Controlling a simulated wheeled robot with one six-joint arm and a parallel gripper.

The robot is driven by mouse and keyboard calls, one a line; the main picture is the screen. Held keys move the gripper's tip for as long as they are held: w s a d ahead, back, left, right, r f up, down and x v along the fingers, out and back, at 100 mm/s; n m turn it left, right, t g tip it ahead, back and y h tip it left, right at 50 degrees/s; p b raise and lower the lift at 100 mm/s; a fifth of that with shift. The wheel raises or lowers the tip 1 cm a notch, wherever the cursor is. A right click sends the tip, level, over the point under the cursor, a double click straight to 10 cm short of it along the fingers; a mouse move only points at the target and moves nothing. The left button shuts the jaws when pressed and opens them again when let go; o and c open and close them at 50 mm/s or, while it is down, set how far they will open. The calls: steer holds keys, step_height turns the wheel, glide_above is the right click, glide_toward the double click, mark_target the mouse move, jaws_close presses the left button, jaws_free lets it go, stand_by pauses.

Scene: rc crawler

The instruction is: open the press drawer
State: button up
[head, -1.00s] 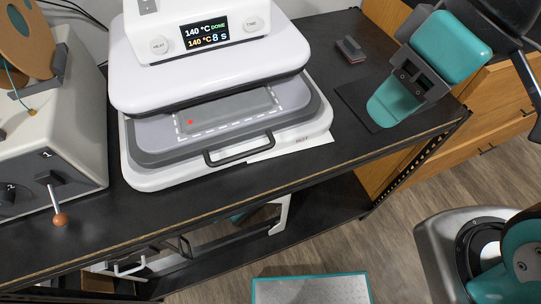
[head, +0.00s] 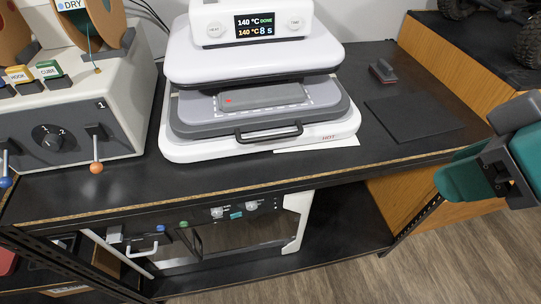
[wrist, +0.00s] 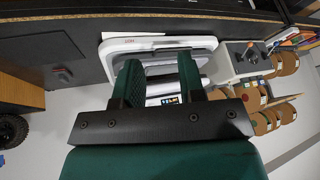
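The white heat press (head: 255,55) stands on the black worktop, its display showing 140 °C, DONE and 8 s. Its drawer (head: 190,120) is the grey lower plate with a black bar handle (head: 268,133) at the front. A grey block with a red dot (head: 262,96) lies on the plate, partly under the raised upper part. My teal gripper (head: 462,176) is at the right, beyond the worktop's front edge, apart from the handle. In the wrist view the press (wrist: 115,45) appears upside down beyond the fingers. The two fingers (wrist: 159,80) are spread with nothing between them.
A control box with levers (head: 75,120) stands left of the press. A black mat (head: 412,117) and a small dark red-grey object (head: 383,70) lie to its right. A lower shelf (head: 340,225) holds another machine (head: 235,225). The worktop before the handle is clear.

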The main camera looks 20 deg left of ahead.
steer(key=w+a+f+n+t+y+b, duration=0.35)
steer(key=a+f+n+b, duration=0.3)
steer(key=f+b, duration=0.4)
steer(key=n+t+y+b, duration=0.4)
steer(key=n+b, duration=0.5)
steer(key=n, duration=0.2)
glide_toward(273, 137)
steer(key=p+x, duration=1)
steer(key=p, duration=0.5)
steer(key=shift+w+a+f, duration=0.1)
steer(key=shift+w+f, duration=0.05)
steer(key=shift+f, duration=0.1)
steer(key=shift+c, duration=0.4)
jaws_close()
